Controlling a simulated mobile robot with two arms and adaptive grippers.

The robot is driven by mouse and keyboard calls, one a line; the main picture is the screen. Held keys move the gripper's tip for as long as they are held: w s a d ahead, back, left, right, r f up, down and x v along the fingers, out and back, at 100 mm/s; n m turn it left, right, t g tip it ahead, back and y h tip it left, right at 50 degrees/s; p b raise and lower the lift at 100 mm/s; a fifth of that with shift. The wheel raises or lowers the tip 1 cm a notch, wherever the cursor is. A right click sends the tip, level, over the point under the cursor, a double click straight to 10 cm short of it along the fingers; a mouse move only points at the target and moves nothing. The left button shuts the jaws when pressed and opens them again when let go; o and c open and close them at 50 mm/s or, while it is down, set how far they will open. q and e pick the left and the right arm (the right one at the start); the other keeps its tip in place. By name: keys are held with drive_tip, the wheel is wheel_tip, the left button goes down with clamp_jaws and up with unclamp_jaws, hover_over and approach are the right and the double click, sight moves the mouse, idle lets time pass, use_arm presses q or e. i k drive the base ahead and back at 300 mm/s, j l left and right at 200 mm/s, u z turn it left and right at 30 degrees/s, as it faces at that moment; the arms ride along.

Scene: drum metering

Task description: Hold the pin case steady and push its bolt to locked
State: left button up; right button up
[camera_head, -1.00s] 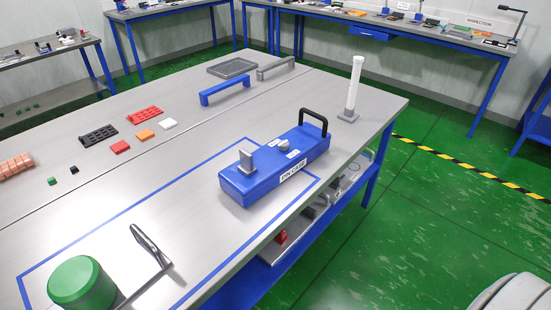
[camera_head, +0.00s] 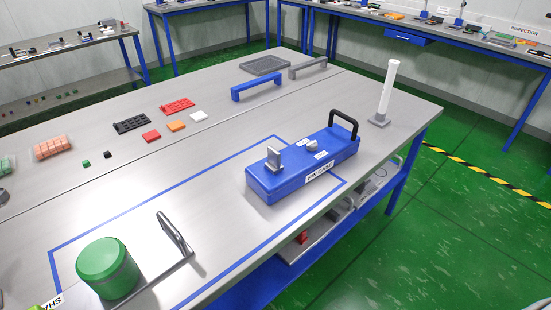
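The blue pin case (camera_head: 300,168) lies on the steel table inside the blue tape outline, labelled "PIN CASE" on its front side. A grey upright bolt tab (camera_head: 274,159) stands at its left end. Small white labels and a small grey knob (camera_head: 312,146) are on its top. A black handle (camera_head: 344,124) rises from its right end. Neither of my grippers shows in this view, and nothing touches the case.
A green-lidded drum (camera_head: 107,268) stands on a plate with a raised handle at the front left. A white post on a grey base (camera_head: 379,121) stands beyond the case's right end. Blue (camera_head: 255,88) and grey (camera_head: 308,67) bar handles and small coloured blocks lie farther back.

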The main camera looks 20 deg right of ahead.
sight(274, 164)
drive_tip(key=i+l+u, duration=0.35)
drive_tip(key=l, duration=1.1)
drive_tip(key=l+u, duration=0.4)
drive_tip(key=l, duration=1)
drive_tip(key=k, duration=0.05)
